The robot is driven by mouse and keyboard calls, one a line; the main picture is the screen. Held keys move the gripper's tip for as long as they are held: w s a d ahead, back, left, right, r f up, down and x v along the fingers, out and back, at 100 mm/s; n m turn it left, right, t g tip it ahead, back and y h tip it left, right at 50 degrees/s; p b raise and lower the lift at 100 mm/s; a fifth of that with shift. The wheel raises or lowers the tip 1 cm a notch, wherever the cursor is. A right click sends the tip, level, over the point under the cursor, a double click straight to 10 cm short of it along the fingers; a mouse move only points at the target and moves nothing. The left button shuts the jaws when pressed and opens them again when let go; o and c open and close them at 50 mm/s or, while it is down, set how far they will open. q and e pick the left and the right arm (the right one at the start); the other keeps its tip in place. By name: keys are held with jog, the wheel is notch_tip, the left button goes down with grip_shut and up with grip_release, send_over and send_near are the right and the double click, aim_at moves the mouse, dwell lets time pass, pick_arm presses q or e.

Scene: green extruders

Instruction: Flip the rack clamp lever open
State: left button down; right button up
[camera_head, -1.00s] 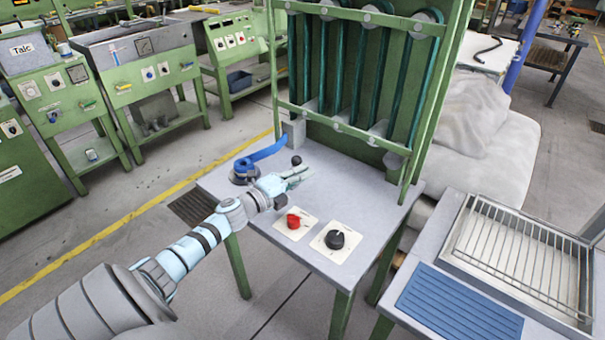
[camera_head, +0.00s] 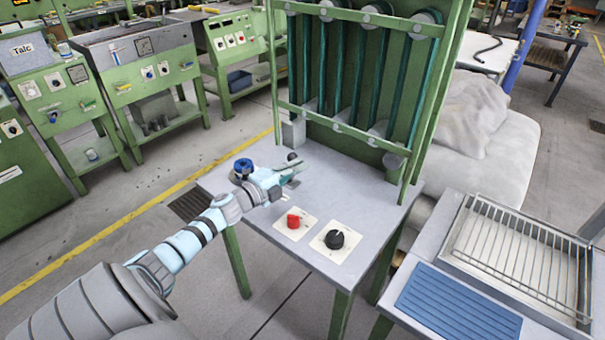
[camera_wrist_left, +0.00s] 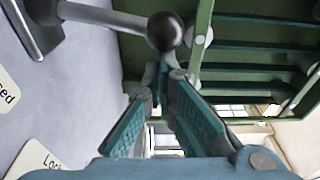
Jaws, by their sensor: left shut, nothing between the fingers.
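A blue part (camera_head: 243,166) stands at the left of the grey worktable (camera_head: 355,205), partly behind my left wrist. A lever with a black ball knob (camera_head: 292,156) is just above my left gripper (camera_head: 290,176). In the left wrist view, its black ball (camera_wrist_left: 165,31) on a grey rod (camera_wrist_left: 105,16) lies just past the fingertips; I cannot tell whether they touch. My left gripper (camera_wrist_left: 170,78) is shut and empty, its teal fingers meeting at the tips. I cannot tell which part is the rack clamp lever. My right gripper is not in view.
A red knob (camera_head: 293,221) and a black knob (camera_head: 334,239) sit on white plates in front. A green rack (camera_head: 408,120) with dark green tubes stands at the table's back. A wire tray (camera_head: 520,250) is on the right. The table's right part is bare.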

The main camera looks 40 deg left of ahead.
aim_at(290, 157)
pick_arm(q)
jog(key=a+n, duration=0.1)
jog(key=n, duration=0.1)
jog(key=a+r+n, duration=0.1)
jog(key=a+n, duration=0.1)
jog(key=shift+a+r+t, duration=0.15)
jog(key=shift+a+t, duration=0.1)
jog(key=shift+t, duration=0.05)
jog(key=shift+s+a+r+n+b, duration=0.1)
jog(key=shift+a+n+b, duration=0.65)
jog(key=shift+a, duration=0.55)
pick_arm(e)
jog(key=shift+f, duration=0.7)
